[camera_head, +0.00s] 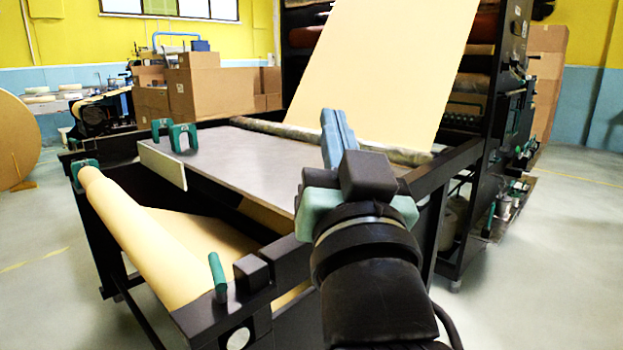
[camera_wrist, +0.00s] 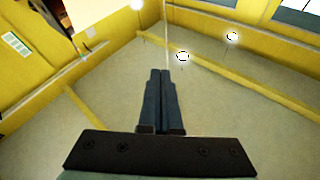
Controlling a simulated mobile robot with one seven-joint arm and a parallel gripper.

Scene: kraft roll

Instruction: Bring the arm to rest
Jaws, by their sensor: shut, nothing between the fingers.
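My gripper (camera_head: 337,128) is raised in front of the machine's grey table in the head view, with its blue fingers pointing up and away. The fingers are together and hold nothing. In the wrist view my gripper (camera_wrist: 162,76) shows as two dark fingers side by side, against the ceiling and yellow walls. Nothing touches the fingertips. My arm hides part of the table's near right side.
A kraft paper roll (camera_head: 150,245) lies along the near left of the black frame. A paper sheet (camera_head: 385,65) slopes up behind the grey table (camera_head: 235,150). Cardboard boxes (camera_head: 205,88) stand behind. The floor (camera_head: 545,270) at right is open.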

